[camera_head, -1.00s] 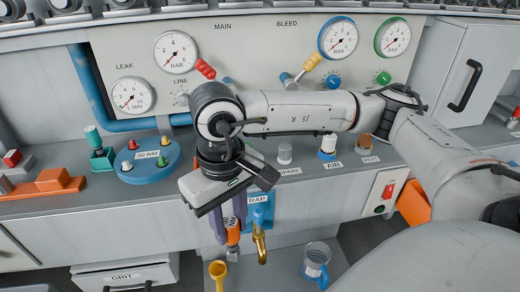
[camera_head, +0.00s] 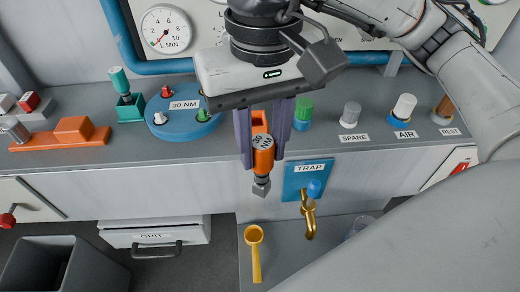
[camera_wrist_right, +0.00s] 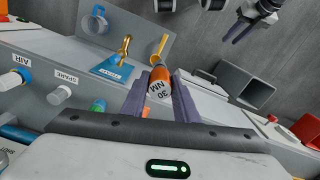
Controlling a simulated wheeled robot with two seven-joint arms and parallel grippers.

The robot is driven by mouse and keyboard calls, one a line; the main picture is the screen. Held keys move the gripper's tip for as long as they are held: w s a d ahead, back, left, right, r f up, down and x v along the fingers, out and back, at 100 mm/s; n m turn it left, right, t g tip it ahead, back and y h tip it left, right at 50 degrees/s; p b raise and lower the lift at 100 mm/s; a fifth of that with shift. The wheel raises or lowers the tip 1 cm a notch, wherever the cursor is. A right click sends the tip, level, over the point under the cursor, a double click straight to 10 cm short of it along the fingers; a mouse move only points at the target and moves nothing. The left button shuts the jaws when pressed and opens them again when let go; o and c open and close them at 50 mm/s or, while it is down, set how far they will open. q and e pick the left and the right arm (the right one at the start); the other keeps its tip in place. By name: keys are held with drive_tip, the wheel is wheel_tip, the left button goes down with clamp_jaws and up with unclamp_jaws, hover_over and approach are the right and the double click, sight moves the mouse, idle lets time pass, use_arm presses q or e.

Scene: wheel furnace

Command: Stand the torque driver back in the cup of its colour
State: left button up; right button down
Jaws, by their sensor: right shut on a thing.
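The orange torque driver (camera_head: 263,155) hangs upright in my right gripper (camera_head: 263,160), its grey tip down, in front of the bench edge. The gripper is shut on it. The driver's white "30 NM" end also shows between the fingers in the right wrist view (camera_wrist_right: 158,88). An orange patch (camera_head: 259,119) shows higher between the fingers; I cannot tell whether it is a cup behind. A teal cup (camera_head: 130,108) on the bench holds a teal-handled driver. My left gripper (camera_wrist_right: 232,38) shows only in the right wrist view, too small to tell its opening.
A blue round "30 NM" stand (camera_head: 184,126) and an orange block fixture (camera_head: 60,138) sit on the bench left of the gripper. Right of it are several capped posts. Below hang a blue TRAP plate (camera_head: 296,180) with a brass tap (camera_head: 308,215). A yellow scoop (camera_head: 254,250) lies low.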

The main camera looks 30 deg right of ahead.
use_arm(q)
drive_tip(key=shift+s+d, duration=0.1)
drive_tip(key=shift+s, duration=0.2)
use_arm(e)
drive_tip(key=shift+r, duration=0.1)
